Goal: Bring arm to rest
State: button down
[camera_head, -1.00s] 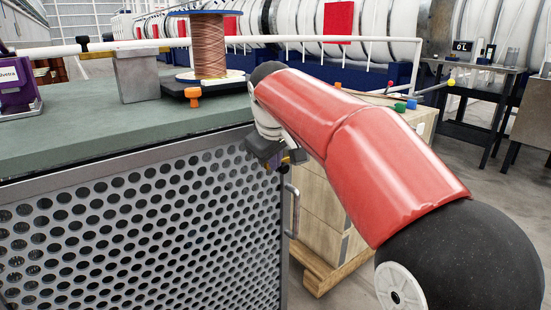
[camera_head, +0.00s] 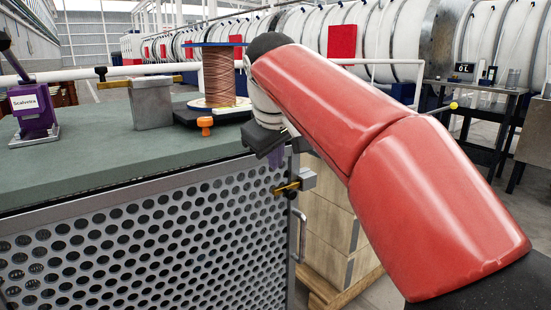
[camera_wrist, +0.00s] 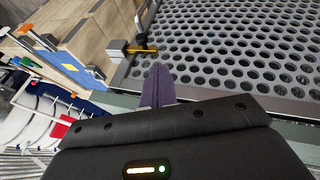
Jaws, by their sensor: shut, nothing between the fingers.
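My gripper (camera_head: 276,160) hangs at the right end of the green bench, just in front of its perforated side panel. My red arm reaches across the right of the head view and hides part of the bench corner. In the wrist view the purple fingers of my gripper (camera_wrist: 159,80) are together and empty. They point toward the perforated panel (camera_wrist: 235,50), close to a brass-coloured bar with a black knob (camera_wrist: 125,47). Contact with it cannot be told.
A copper wire spool (camera_head: 219,75) stands on a black base with an orange knob (camera_head: 205,123). A grey block (camera_head: 151,104) and a purple device (camera_head: 33,108) are on the bench (camera_head: 100,150). Wooden crates (camera_head: 325,210) stand right of the bench. A dark table (camera_head: 475,100) is farther back.

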jog(key=s+d+f+m, duration=0.4)
jog(key=s+d+f, duration=0.2)
jog(key=s+f, duration=0.5)
jog(key=s+d+f+m, duration=0.3)
jog(key=s+d+f, duration=0.3)
jog(key=s+f, duration=0.5)
jog(key=shift+s+d+f+m+y, duration=0.3)
jog(key=shift+s+m, duration=0.1)
jog(key=shift+s, duration=0.75)
